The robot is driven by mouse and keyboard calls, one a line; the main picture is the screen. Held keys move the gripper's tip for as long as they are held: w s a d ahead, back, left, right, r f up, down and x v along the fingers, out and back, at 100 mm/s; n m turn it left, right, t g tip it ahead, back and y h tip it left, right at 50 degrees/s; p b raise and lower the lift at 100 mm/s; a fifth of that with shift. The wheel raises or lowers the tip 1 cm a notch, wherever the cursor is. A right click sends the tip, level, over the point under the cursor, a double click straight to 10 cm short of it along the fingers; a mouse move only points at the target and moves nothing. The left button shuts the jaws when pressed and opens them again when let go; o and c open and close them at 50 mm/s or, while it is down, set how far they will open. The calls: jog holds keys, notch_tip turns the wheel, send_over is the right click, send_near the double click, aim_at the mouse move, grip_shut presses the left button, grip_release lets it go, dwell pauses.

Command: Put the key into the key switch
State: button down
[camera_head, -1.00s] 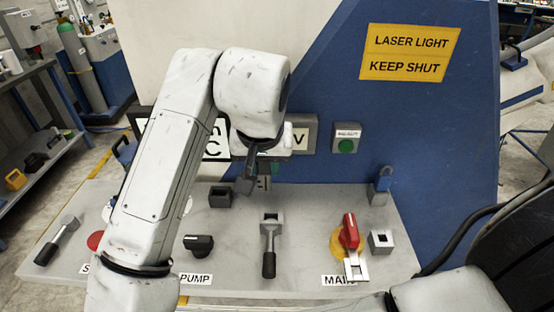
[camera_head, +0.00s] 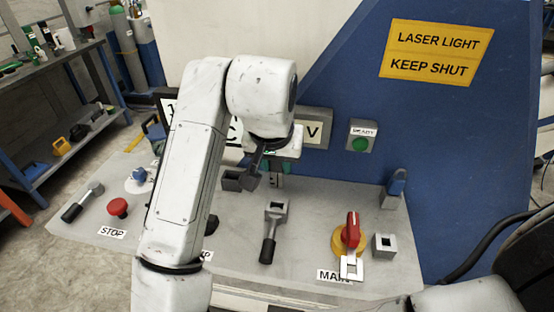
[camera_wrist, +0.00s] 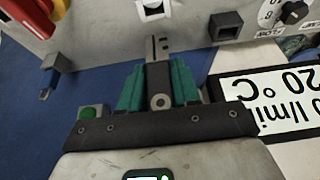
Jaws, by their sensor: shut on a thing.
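My gripper (camera_wrist: 158,84) has teal fingers and is shut on a dark key (camera_wrist: 159,76). The key's narrow slotted end points away from the fingers, towards the control panel. In the head view, my gripper (camera_head: 278,164) is over the back of the panel, with the key (camera_head: 276,182) hanging below it, seemingly clear of the panel. A dark block with a square opening (camera_head: 233,180) stands left of the key; it also shows in the wrist view (camera_wrist: 225,26). I cannot tell whether this block is the key switch. My arm hides part of the panel.
A grey lever (camera_head: 270,232) is just in front of the key. A red STOP button (camera_head: 118,208) is left. Display signs stand behind.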

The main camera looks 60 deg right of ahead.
aim_at(276, 178)
jog(key=shift+f+b, duration=1.85)
jog(key=shift+f, duration=0.75)
jog(key=shift+f+b, duration=1.6)
jog(key=shift+f, duration=0.7)
jog(key=c, duration=0.7)
grip_release()
jog(key=shift+c, duration=0.2)
jog(key=shift+r, duration=0.1)
jog(key=p+v, duration=0.2)
jog(key=v, duration=0.8)
jog(key=shift+a+r, duration=0.2)
jog(key=shift+r, duration=0.15)
